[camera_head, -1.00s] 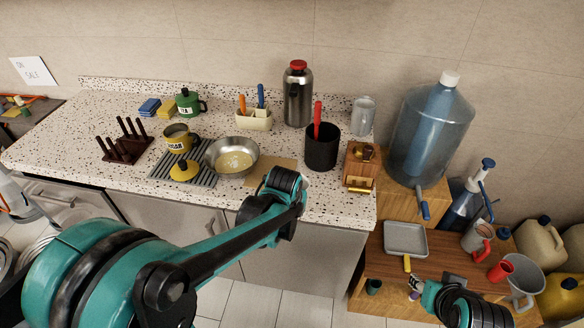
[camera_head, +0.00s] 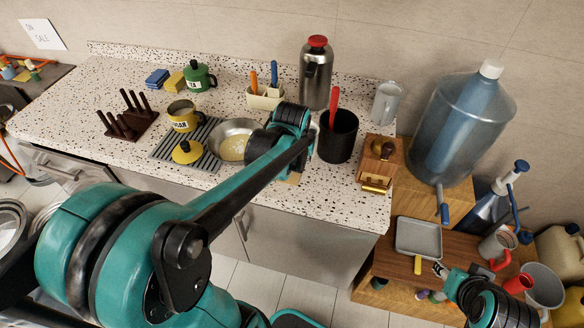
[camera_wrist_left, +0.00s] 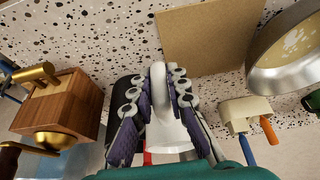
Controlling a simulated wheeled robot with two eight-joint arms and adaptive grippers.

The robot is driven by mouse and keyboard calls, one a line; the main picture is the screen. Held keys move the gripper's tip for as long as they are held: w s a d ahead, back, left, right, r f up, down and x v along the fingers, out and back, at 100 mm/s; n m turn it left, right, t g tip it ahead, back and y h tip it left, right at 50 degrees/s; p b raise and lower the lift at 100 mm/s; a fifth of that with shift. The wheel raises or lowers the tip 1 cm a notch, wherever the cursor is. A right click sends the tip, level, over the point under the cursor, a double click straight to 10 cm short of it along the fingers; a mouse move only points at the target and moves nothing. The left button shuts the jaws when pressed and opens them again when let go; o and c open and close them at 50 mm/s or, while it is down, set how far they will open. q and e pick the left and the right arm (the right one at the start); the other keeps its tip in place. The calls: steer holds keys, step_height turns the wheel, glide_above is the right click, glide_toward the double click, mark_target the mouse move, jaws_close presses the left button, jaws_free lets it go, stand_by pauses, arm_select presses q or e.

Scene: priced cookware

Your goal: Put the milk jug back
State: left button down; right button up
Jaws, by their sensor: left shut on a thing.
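My left gripper (camera_wrist_left: 160,105) is shut on a pale grey-white jug (camera_wrist_left: 170,132), with its fingers on either side of the jug's handle. The jug hangs above the speckled counter, beside a tan mat (camera_wrist_left: 208,35). In the head view my left forearm hides the gripper and nearly all of the jug. The tan mat is mostly covered there, with a corner (camera_head: 293,178) showing. My right gripper (camera_head: 438,268) is at the lower right, close to the yellow handle of a grey tray (camera_head: 418,238); its fingers are too small to read.
A black crock (camera_head: 337,143), wooden grinder (camera_head: 379,165), steel flask (camera_head: 316,75) and grey pitcher (camera_head: 387,103) stand to the right. The counter's far left is clear.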

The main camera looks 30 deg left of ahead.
arm_select(q)
steer(key=a+f, duration=0.2)
steer(key=a, duration=0.1)
steer(key=shift+a+b, duration=0.25)
steer(key=shift+b, duration=0.15)
step_height(320, 180, down, 4)
steer(key=shift+f+b, duration=0.15)
steer(key=shift+b, duration=0.85)
steer(key=c, duration=1.9)
jaws_free()
steer(key=o, duration=0.4)
